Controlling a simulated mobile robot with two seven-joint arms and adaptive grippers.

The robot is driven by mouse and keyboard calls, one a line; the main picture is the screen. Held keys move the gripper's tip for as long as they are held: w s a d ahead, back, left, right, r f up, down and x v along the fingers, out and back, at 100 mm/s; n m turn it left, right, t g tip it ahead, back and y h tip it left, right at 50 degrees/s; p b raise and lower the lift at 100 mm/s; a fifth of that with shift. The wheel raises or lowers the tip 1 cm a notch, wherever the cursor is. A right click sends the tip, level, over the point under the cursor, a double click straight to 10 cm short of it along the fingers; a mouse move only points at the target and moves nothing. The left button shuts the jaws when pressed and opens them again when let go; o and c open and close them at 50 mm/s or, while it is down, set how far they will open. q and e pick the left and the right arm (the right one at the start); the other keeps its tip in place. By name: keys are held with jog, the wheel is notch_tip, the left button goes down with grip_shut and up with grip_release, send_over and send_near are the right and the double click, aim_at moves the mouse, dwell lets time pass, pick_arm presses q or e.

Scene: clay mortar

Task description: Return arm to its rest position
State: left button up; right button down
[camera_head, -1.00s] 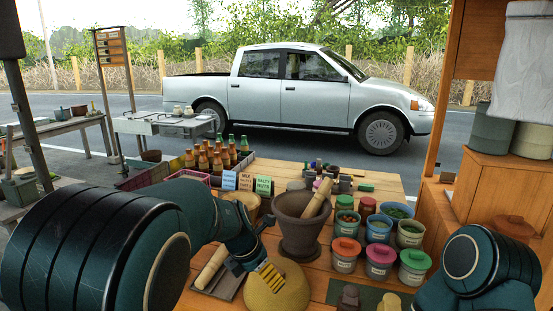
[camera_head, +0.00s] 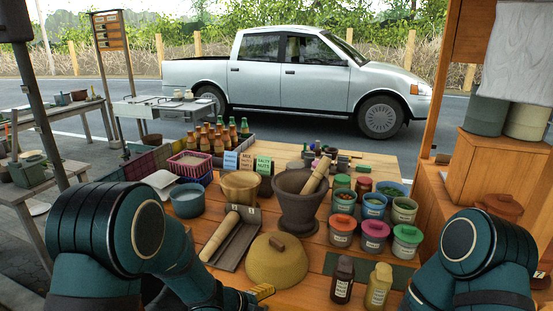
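My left arm reaches in from the lower left. Its gripper (camera_head: 262,292) shows only as a dark end with a yellow-striped finger at the bottom edge, just below and left of the tan domed lid (camera_head: 280,262). Whether the gripper is open or shut does not show, and I see nothing held in it. My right arm is bent at the lower right; its gripper is out of view. The clay mortar (camera_head: 298,206) stands upright on the wooden table, with a wooden pestle (camera_head: 317,178) leaning in it.
A dark tray (camera_head: 233,253) with a wooden roller lies left of the lid. Lidded tubs (camera_head: 375,236) stand right of the mortar. Two small bottles (camera_head: 343,279) stand near the front. Sauce bottles (camera_head: 220,135) and a pink basket (camera_head: 190,163) are at the back left.

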pick_arm(q)
jog(key=s+a+f+n+g+y, duration=0.1)
jog(key=s+a+f+n, duration=0.1)
jog(key=s+f+n, duration=0.2)
jog(key=s+a+f+n+g+y, duration=0.1)
jog(key=s+f+n, duration=0.3)
jog(key=s+n, duration=0.4)
jog(key=s+a+f+n+y, duration=0.1)
jog(key=s+a+f+n, duration=0.2)
jog(key=n, duration=1)
jog(key=s+f, duration=0.1)
jog(key=s, duration=0.2)
jog(key=shift+s+a+g+y, duration=0.25)
jog(key=shift+g+y, duration=0.05)
jog(key=shift+g, duration=0.1)
